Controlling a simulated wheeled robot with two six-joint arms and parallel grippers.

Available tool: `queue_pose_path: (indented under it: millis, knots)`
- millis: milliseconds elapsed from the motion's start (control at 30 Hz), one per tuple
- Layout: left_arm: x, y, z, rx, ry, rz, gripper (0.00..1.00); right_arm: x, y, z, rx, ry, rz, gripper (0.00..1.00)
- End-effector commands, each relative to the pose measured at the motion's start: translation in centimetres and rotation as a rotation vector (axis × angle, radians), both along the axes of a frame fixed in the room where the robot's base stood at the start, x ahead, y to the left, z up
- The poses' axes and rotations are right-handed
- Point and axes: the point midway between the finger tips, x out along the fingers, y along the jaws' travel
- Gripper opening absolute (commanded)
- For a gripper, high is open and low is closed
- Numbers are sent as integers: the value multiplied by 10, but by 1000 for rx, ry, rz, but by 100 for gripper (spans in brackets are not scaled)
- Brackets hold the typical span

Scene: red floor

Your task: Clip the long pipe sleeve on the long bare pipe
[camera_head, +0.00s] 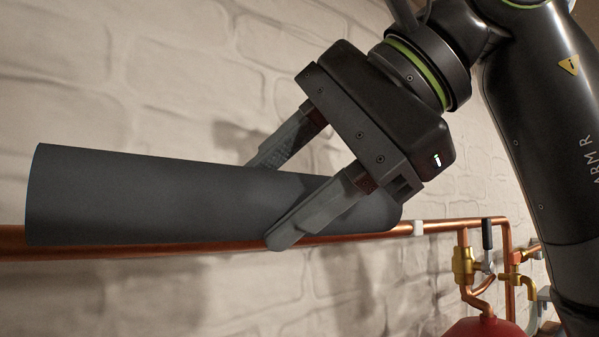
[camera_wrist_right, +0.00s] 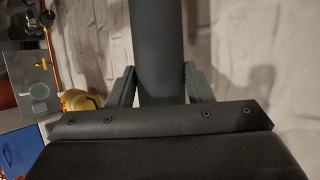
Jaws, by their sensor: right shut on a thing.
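The long pipe sleeve (camera_head: 150,197) is a dark grey tube in the head view. My right gripper (camera_head: 262,205) is shut on it near its right end, one finger on each side. The long bare pipe (camera_head: 130,249) is copper and runs level along the wall. The sleeve lies along the pipe and overlaps it in the picture, its lower edge at pipe height. I cannot tell whether it is clipped around the pipe or just in front of it. In the right wrist view the sleeve (camera_wrist_right: 158,45) runs up from between the fingers (camera_wrist_right: 158,85). My left gripper is not in view.
A white painted brick wall (camera_head: 120,60) stands behind the pipe. Brass valves (camera_head: 463,265), more copper pipes and a red rounded vessel (camera_head: 485,328) are at lower right. A yellow object (camera_wrist_right: 80,101) shows in the wrist view.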

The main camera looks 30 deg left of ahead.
Motion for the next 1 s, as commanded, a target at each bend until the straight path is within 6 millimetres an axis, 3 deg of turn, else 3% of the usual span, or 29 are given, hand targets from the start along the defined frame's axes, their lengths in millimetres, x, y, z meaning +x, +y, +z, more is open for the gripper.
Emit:
queue_pose_path:
  millis: [133,1000]
  knots:
    - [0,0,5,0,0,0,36,3,8,1,0,1,2,22]
    - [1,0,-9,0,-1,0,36,15,38,-27,0,0,1,22]
